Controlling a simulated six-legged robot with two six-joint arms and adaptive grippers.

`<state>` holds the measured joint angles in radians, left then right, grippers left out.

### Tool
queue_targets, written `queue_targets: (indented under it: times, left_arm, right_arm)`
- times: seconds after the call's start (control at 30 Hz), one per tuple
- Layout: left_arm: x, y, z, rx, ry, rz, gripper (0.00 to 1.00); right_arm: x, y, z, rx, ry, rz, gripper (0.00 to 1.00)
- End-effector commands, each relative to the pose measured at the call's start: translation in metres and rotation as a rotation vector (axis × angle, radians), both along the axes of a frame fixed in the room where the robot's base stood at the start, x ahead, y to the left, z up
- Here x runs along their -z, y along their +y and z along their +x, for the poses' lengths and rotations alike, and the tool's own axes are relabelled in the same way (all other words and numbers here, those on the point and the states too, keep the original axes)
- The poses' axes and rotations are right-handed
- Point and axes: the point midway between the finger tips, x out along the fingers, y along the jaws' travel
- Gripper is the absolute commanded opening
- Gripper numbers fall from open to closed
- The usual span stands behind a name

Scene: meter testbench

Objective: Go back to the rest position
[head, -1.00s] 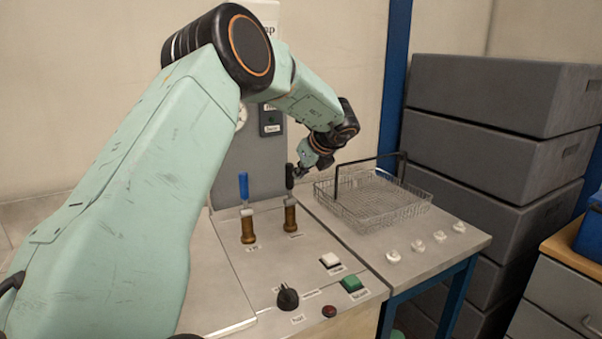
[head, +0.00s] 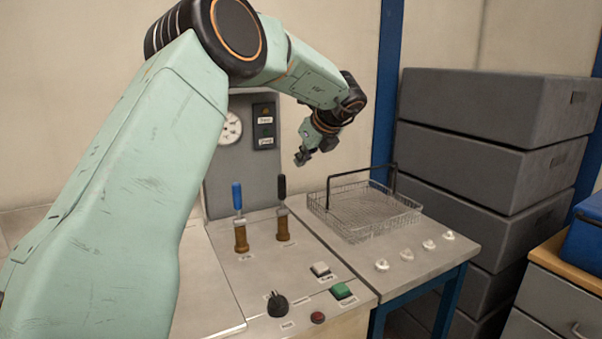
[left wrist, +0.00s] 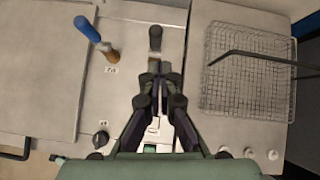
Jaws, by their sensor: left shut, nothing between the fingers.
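My left gripper (head: 302,158) hangs above the testbench in the head view, higher than the black-handled valve (head: 282,210) and apart from it. In the left wrist view its fingertips (left wrist: 158,72) are together and hold nothing; the black handle (left wrist: 155,36) shows just beyond them. The blue-handled valve (head: 239,222) stands to the left of the black one, its handle upright. My right gripper is not in view.
A wire basket (head: 365,212) with a black handle stands right of the panel, with several white knobs (head: 408,255) before it. A black knob (head: 277,304), a green button (head: 341,291) and a red button (head: 317,317) are in front. Grey crates (head: 480,165) are stacked at right.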

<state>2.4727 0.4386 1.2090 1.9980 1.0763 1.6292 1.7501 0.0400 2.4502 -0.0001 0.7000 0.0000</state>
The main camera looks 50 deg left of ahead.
Motion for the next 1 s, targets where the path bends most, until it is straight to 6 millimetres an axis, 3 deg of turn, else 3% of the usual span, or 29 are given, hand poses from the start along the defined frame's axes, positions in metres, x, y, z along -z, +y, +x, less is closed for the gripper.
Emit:
queue_targets:
  times: [0.2,1.0]
  left_arm:
    - [-0.0140,-0.0042,-0.0002,0.001,-0.001,0.001,0.00]
    - [-0.0136,-0.0080,-0.0008,0.001,0.001,0.000,0.00]
  right_arm:
    - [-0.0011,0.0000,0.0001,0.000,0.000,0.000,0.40]
    - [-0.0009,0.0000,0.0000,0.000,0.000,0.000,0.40]
